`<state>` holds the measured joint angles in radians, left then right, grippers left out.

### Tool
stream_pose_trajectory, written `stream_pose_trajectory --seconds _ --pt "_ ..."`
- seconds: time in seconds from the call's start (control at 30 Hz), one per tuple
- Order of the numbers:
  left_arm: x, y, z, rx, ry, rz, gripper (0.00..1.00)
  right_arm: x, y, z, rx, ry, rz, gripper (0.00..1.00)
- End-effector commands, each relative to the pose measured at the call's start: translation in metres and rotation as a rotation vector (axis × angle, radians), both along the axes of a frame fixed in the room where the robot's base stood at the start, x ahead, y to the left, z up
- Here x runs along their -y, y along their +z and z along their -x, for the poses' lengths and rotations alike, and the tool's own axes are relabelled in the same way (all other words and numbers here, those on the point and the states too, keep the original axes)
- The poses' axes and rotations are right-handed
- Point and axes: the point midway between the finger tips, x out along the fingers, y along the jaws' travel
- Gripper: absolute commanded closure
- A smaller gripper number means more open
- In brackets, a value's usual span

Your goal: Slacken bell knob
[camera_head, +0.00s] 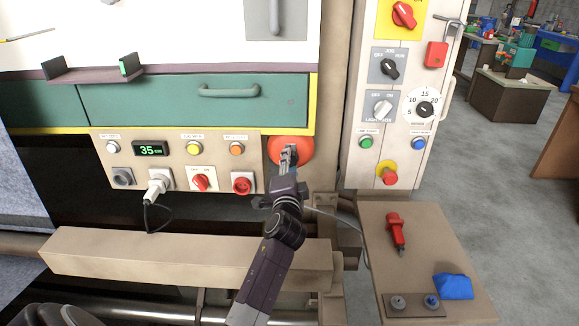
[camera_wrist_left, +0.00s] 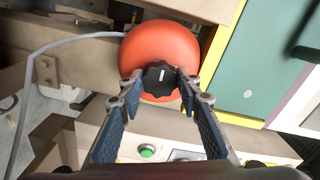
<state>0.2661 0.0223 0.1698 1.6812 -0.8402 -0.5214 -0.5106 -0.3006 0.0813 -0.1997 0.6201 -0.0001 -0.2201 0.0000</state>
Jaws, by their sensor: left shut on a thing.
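The bell is an orange-red dome (camera_head: 277,147) at the right end of the beige control panel. In the left wrist view the dome (camera_wrist_left: 160,45) carries a black knob (camera_wrist_left: 158,77) with a white mark, low on its face. My left gripper (camera_head: 289,154) reaches up to the bell from below. In the left wrist view its two fingertips (camera_wrist_left: 160,82) close on opposite sides of the knob. In the head view the gripper covers the knob. My right gripper is not in view.
The control panel (camera_head: 215,174) has switches, a display and a plugged cable left of the bell. A taller switch panel (camera_head: 350,149) stands at right. A side table (camera_head: 385,270) holds a red tool (camera_head: 396,229) and a blue cloth (camera_head: 453,287). A beige beam (camera_head: 160,255) runs below.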

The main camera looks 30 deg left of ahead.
Motion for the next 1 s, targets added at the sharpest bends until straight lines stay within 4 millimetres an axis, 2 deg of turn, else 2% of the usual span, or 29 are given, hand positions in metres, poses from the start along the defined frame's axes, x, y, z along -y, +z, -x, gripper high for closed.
stream_pose_trajectory --seconds 0.63,0.67,0.7,0.8,1.0 --pt "-0.0002 -0.0026 0.0005 0.022 0.002 0.045 0.92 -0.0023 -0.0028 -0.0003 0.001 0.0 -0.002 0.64" --pt "-0.0002 -0.0026 0.0005 0.022 0.002 0.045 0.66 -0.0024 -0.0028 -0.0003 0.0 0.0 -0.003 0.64" --pt "-0.0001 -0.0025 0.0004 0.022 0.002 0.045 0.62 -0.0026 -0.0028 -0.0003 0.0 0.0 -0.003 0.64" --pt "-0.0001 -0.0021 0.0003 0.023 0.001 0.044 0.51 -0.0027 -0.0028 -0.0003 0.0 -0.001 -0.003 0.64" --pt "-0.0001 -0.0011 0.0002 0.024 0.0 0.044 0.5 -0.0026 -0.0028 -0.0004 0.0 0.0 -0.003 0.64"
